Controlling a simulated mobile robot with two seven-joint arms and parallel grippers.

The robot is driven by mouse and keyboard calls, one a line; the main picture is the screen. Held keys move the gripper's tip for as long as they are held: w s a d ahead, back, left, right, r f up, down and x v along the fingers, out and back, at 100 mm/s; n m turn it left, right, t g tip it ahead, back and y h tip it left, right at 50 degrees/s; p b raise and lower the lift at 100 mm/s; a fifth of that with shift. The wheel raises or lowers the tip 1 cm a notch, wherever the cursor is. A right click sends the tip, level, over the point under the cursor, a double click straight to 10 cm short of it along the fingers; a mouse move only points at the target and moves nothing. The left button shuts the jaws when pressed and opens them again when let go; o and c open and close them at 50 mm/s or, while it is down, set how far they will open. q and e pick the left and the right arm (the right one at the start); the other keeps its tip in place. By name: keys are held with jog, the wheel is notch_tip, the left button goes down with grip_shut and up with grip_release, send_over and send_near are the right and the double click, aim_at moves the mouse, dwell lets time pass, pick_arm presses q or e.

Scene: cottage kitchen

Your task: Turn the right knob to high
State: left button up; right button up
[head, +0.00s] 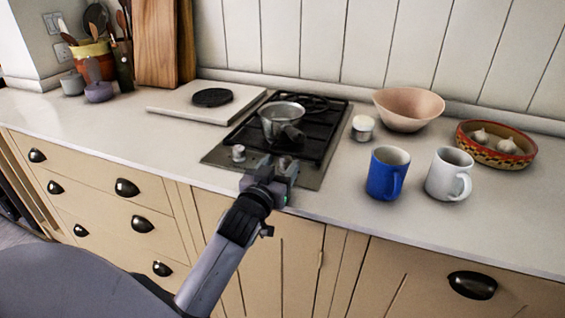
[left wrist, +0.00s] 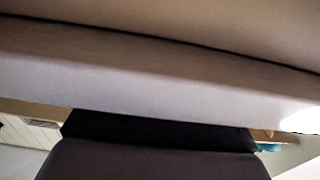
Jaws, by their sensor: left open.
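The black gas hob (head: 330,148) is set in the counter, with a steel pan (head: 281,122) on it. A silver left knob (head: 238,152) shows at the hob's front edge. My left gripper (head: 283,168) is at the front edge of the hob, right of that knob, and it is open. My right gripper is not in view.
A blue mug (head: 383,178) and a white mug (head: 449,177) stand right of the hob. Behind them are a small jar (head: 363,129), a pink bowl (head: 408,108) and a patterned bowl (head: 520,150) of garlic. A white board (head: 185,106) lies left; the counter's left front is clear.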

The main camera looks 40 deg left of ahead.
pick_arm(q)
jog(key=shift+v, duration=2.5)
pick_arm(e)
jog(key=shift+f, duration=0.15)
